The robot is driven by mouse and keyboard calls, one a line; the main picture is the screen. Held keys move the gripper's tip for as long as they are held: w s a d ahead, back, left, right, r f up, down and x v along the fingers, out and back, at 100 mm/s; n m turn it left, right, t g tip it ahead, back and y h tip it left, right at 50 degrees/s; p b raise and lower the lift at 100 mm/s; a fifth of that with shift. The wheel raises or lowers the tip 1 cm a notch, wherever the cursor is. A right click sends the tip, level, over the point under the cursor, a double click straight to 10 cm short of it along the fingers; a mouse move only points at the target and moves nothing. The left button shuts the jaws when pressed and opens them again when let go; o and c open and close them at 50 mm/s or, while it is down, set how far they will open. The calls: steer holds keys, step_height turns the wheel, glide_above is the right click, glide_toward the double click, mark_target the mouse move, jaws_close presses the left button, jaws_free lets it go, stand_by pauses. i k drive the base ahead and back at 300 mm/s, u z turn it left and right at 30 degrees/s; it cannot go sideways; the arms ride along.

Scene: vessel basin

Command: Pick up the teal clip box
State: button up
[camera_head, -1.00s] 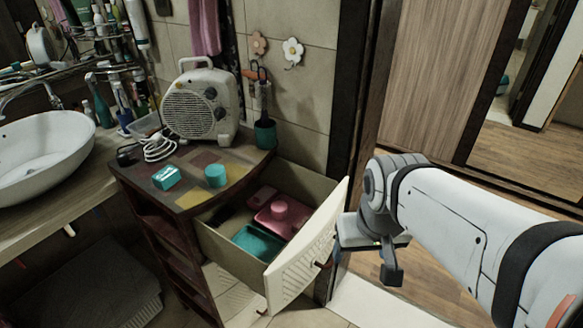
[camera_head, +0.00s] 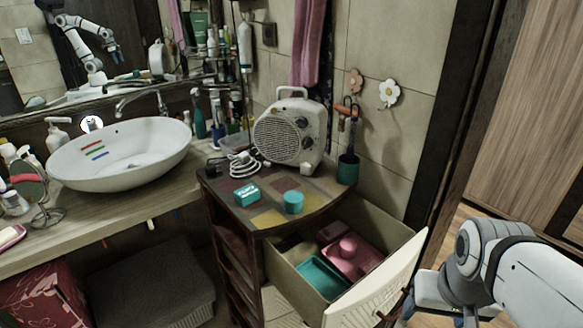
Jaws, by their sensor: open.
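The teal clip box (camera_head: 247,195), a small block with white marks on its front, sits on top of the dark cabinet (camera_head: 225,207), near its left front. A round teal container (camera_head: 294,202) stands to its right, apart from it. My gripper (camera_head: 437,309) is low at the right, beside the open drawer front and far from the box. It is open, and its lower part is cut off by the frame edge. Nothing shows between its fingers.
A fan heater (camera_head: 290,134) and its coiled white cord (camera_head: 241,164) stand behind the box. The open drawer (camera_head: 385,285) holds a teal tray (camera_head: 322,278) and a pink tray (camera_head: 352,259). A white basin (camera_head: 120,158) is on the left counter.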

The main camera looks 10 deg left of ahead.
mark_target(247, 195)
steer(key=z, duration=1.1)
steer(key=k, duration=1.25)
steer(key=u, duration=1.55)
steer(key=i, duration=1.65)
steer(key=u, duration=0.05)
